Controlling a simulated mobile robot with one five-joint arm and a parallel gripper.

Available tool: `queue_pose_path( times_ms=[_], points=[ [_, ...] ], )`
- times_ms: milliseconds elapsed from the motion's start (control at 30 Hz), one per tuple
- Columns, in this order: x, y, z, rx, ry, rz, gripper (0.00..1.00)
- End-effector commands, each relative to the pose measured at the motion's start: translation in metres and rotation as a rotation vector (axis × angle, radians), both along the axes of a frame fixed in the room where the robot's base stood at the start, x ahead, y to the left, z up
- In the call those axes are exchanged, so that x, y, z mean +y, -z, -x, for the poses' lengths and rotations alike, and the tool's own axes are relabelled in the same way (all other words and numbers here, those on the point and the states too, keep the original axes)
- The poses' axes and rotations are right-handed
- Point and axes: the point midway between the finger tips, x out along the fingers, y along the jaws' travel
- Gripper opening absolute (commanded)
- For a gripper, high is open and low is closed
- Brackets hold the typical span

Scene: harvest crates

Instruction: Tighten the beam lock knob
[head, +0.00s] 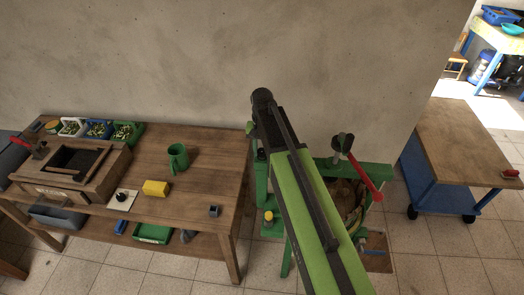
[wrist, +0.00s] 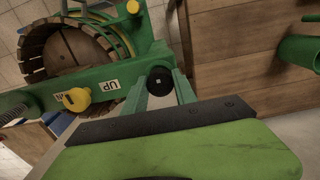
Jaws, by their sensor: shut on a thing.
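A round black knob (wrist: 160,80) with a small pale square on its face sits on a green machine frame (wrist: 50,106); I take it for the beam lock knob. My gripper (wrist: 161,88) has its two pale green fingers on either side of this knob and is shut on it. A yellow knob (wrist: 76,99) stands left of it, beside a white label reading UP upside down. In the head view my own arm hides the gripper and the black knob. The green frame (head: 375,171) shows right of the arm.
A slatted wooden tub (wrist: 70,48) stands within the frame. A red-handled lever (head: 366,178) rises from the frame. A wooden bench (head: 208,150) at left bears a green mug (head: 177,158) and a yellow block (head: 155,188). A blue cart (head: 425,180) stands right; tiled floor lies between.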

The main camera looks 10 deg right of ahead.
Motion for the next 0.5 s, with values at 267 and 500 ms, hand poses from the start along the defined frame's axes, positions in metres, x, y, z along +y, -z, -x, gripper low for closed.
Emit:
queue_pose_path(
  times_ms=[267, 500],
  points=[
    [0.0003, -0.0007, -0.0014, -0.003, 0.014, -0.001, 0.0],
    [0.0003, -0.0007, -0.0014, -0.003, 0.013, -0.001, 0.37]
  ],
)
